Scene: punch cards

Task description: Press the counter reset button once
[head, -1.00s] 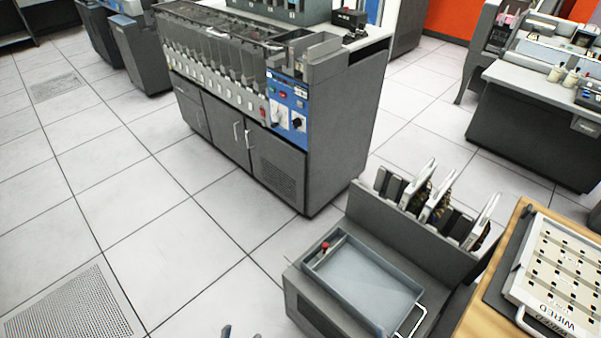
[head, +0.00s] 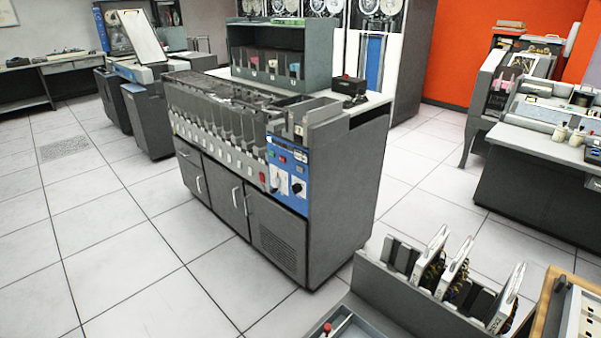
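A grey card sorting machine (head: 345,190) stands in the middle of the head view, with a row of card pockets along its top front. Its blue control panel (head: 289,170) carries a dark knob, a light dial and small coloured buttons. A red button (head: 262,177) sits just left of that panel. A small black box (head: 348,88) stands on the machine's white top at the right. I cannot tell which part is the counter reset button. Neither of my grippers is in view.
A grey cart (head: 385,305) with upright plug panels (head: 455,266) and a red knob (head: 327,327) is at the lower right. A wooden-edged table (head: 546,310) is beside it. A desk (head: 540,170) stands at the right. The tiled floor (head: 140,255) at left is clear.

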